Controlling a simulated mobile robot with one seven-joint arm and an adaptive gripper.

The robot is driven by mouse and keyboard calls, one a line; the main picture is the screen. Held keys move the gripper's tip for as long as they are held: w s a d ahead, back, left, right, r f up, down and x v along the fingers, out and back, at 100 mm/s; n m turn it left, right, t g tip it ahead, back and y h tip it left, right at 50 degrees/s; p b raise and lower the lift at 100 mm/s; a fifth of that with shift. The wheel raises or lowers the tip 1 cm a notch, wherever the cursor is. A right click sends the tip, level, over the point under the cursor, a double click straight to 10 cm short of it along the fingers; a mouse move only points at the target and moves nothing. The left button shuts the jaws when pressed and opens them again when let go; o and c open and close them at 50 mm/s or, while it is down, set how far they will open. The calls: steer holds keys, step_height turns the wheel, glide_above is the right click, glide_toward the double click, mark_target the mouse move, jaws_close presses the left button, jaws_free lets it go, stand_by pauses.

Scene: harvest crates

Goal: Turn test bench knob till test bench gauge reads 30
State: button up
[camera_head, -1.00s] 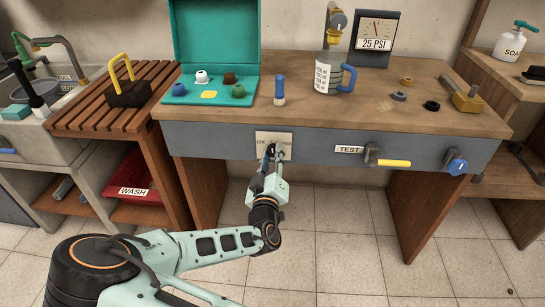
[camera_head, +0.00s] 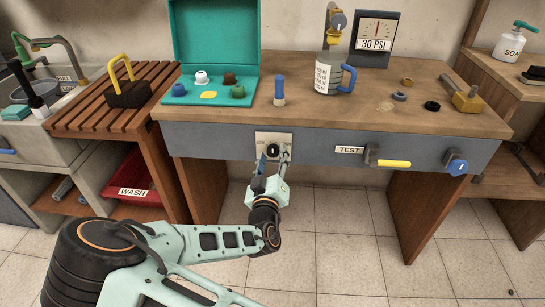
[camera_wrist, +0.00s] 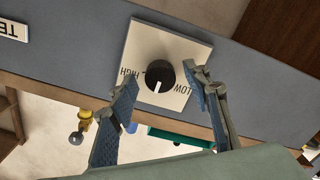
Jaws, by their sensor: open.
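The test bench knob (camera_head: 273,150) is a black dial with a white pointer line on a pale LOW/HIGH plate on the bench's grey front. The knob also shows in the wrist view (camera_wrist: 160,75), with its pointer line towards the picture's bottom. My gripper (camera_head: 271,165) is just in front of the knob; in the wrist view its blue-padded fingers (camera_wrist: 165,98) are spread wide, clear of the knob. The gauge (camera_head: 376,38), a dark box on the bench top, reads 30 PSI with its needle about upright.
The bench front also carries a yellow-handled TEST lever (camera_head: 390,163) and a blue valve knob (camera_head: 456,164) to the right. A measuring jug (camera_head: 327,75), a blue-topped cylinder (camera_head: 279,92) and an open teal case (camera_head: 212,40) stand on top.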

steer(key=s, duration=1.2)
steer(key=shift+a, duration=0.2)
